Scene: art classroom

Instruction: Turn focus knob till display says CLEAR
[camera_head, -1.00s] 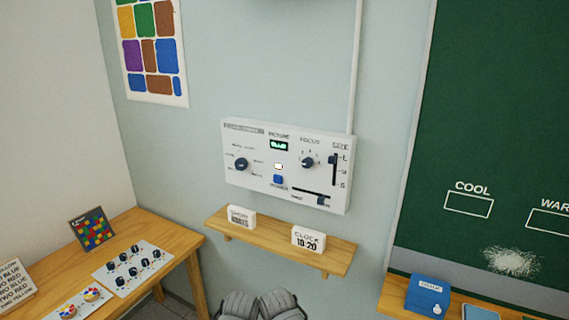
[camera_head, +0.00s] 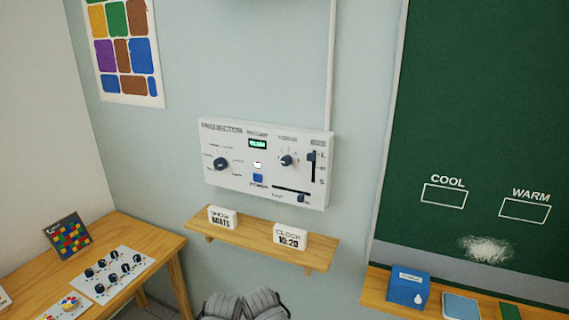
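A white projector control panel (camera_head: 265,165) is fixed to the pale wall. The focus knob (camera_head: 286,160) is a dark round knob in its upper right part, under a blurred label. The small display (camera_head: 258,143), left of the knob, shows short green lettering on black, too small to read surely.
The panel also has a larger left knob (camera_head: 221,163), a blue power button (camera_head: 258,179), a vertical size slider (camera_head: 311,160) and a horizontal slider (camera_head: 302,198). A wooden shelf (camera_head: 318,257) with two small white signs juts out below. A desk stands left, a chalkboard right.

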